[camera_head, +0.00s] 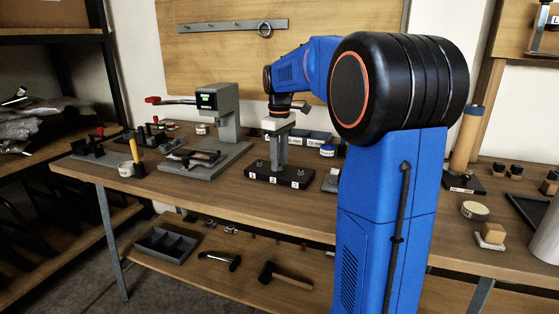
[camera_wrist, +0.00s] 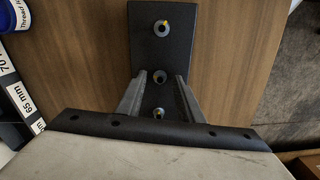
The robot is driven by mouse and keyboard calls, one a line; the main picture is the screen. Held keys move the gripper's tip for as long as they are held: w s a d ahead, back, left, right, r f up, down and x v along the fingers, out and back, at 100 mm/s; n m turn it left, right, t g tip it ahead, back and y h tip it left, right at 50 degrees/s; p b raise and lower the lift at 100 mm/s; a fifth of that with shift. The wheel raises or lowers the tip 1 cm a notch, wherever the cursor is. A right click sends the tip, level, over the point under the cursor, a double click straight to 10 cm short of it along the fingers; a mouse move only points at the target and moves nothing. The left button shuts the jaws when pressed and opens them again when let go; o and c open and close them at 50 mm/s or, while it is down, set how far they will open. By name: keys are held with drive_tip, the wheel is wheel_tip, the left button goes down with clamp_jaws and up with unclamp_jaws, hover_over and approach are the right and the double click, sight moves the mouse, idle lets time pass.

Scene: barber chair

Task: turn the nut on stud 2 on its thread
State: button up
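A black block (camera_head: 280,178) labelled 1, 2 and 3 stands on the bench, and it fills the middle of the wrist view (camera_wrist: 178,48). It carries three upright studs in a row, each with a grey ring-like nut at its base. Stud 2 with its nut (camera_wrist: 160,76) is the middle one; my fingers hide it in the head view. My gripper (camera_wrist: 161,80) points down over the block, one finger on either side of stud 2. The fingers are apart, with a visible gap on both sides of the nut. The end studs (camera_wrist: 163,26) (camera_wrist: 158,113) stand clear of the fingers.
A grey press (camera_head: 222,120) with a red-knobbed lever stands left of the block. Labelled boxes (camera_head: 318,137) and a blue-lidded tub (camera_head: 327,150) stand close behind and right. The bench front (camera_head: 225,205) is clear.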

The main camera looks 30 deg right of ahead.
drive_tip(key=shift+f, duration=0.15)
drive_tip(key=shift+c, duration=0.7)
clamp_jaws()
drive_tip(key=shift+m, duration=0.4)
drive_tip(key=m, duration=0.5)
drive_tip(key=shift+m, duration=0.3)
drive_tip(key=m, duration=0.6)
drive_tip(key=shift+o, duration=0.7)
unclamp_jaws()
